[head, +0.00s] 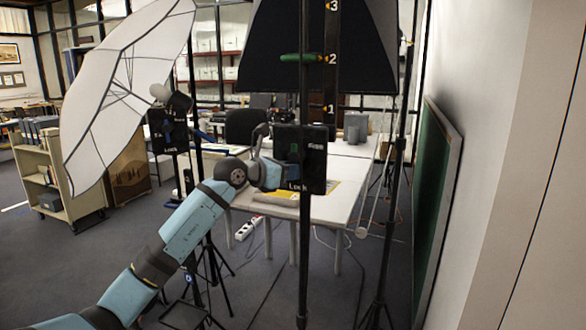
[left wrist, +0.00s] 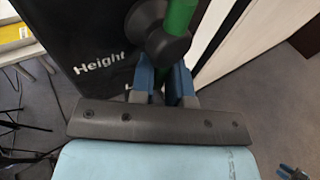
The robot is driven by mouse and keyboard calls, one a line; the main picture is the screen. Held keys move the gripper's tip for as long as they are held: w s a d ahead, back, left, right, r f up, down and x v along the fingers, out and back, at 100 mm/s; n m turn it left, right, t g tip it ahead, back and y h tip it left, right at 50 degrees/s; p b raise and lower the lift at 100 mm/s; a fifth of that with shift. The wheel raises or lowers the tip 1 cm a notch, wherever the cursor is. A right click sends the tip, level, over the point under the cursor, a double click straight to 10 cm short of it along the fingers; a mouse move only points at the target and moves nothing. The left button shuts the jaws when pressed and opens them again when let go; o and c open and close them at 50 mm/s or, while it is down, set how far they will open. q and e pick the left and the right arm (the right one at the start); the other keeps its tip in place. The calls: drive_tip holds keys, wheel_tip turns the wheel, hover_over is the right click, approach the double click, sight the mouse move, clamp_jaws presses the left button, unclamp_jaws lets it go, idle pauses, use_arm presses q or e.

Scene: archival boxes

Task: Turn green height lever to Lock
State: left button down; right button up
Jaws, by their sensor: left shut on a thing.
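A black control box (head: 313,158) sits on a dark upright pole, with white lettering that includes Lock at its lower edge. Its green height lever (head: 295,151) is partly covered in the head view. In the left wrist view the green lever (left wrist: 181,17) runs through a round black hub, beside the word Height on the box (left wrist: 85,45). In the head view the left gripper (head: 277,174) is at the box's left side. A small blue part, perhaps my right gripper (left wrist: 291,173), shows at the lower right edge.
A green horizontal handle (head: 303,58) is higher up, near a numbered scale (head: 331,60). A white umbrella (head: 125,85) and a second black box (head: 168,131) stand left. A table (head: 335,208) is behind. A green board (head: 437,190) leans on the right wall.

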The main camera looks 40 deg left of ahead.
use_arm(q)
drive_tip(key=c, duration=1.4)
unclamp_jaws()
drive_tip(key=shift+s, duration=0.1)
drive_tip(key=b+v, duration=0.3)
drive_tip(key=v, duration=1)
drive_tip(key=shift+s, duration=0.35)
drive_tip(key=shift+a, duration=0.15)
